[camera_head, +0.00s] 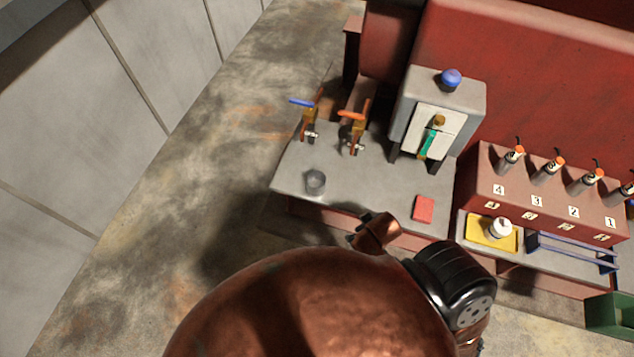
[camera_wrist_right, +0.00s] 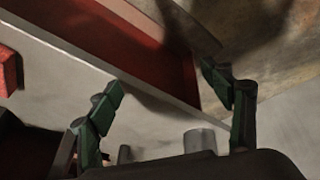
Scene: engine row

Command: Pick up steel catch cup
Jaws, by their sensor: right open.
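The steel catch cup (camera_head: 316,182) is a small grey cup standing upright near the front left corner of the grey bench top (camera_head: 375,190). In the right wrist view, a grey cylinder (camera_wrist_right: 200,141) low between the fingers looks like this cup, partly hidden by my gripper body. My right gripper (camera_wrist_right: 168,85) has its two dark green fingers spread wide, with nothing held between them. Its fingers are not clearly visible in the head view, where my copper arm covers the foreground. My left gripper is not in view.
Two taps, with a blue handle (camera_head: 301,103) and an orange handle (camera_head: 351,116), stand behind the cup. A red block (camera_head: 423,208) lies to its right. A grey machine (camera_head: 442,105) stands at the back. Bench space around the cup is clear.

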